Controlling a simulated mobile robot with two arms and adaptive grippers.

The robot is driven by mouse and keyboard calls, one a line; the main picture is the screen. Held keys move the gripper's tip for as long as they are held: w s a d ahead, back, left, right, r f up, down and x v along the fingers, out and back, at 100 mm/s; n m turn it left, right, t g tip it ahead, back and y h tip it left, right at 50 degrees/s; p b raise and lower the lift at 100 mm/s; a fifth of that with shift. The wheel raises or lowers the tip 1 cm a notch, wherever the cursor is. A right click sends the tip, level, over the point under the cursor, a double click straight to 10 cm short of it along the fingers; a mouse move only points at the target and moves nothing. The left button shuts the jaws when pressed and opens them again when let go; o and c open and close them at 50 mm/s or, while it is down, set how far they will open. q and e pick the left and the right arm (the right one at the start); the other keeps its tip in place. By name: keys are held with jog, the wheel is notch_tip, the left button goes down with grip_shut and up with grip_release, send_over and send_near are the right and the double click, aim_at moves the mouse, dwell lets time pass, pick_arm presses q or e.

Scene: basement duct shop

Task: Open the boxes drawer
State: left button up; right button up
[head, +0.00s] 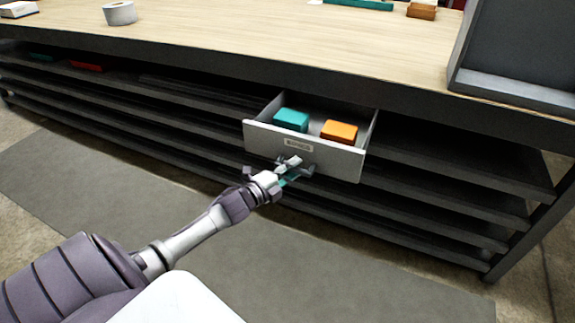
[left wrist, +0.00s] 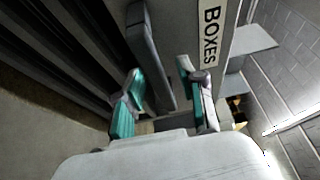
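The boxes drawer (head: 262,137) is pulled out from under the workbench. A teal box (head: 291,119) and an orange box (head: 340,131) lie inside it. Its front bears a label that reads BOXES in the left wrist view (left wrist: 209,32). The drawer's grey bar handle (left wrist: 150,55) runs between the two fingers of my left gripper (left wrist: 160,95). The fingers stand apart, with a visible gap beside the handle on the right. In the head view my left gripper (head: 284,178) is at the drawer's front, below the label. My right gripper is not in view.
The workbench (head: 230,40) has a pale wooden top and dark open shelves (head: 440,195) below. A white roll (head: 119,13) stands on top, and a grey metal case (head: 515,90) stands at the right. The floor mat (head: 370,260) in front is clear.

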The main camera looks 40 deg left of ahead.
pick_arm(q)
jog(key=s+a, duration=0.1)
jog(key=s, duration=1)
jog(key=shift+s+a, duration=0.4)
jog(key=shift+f, duration=0.1)
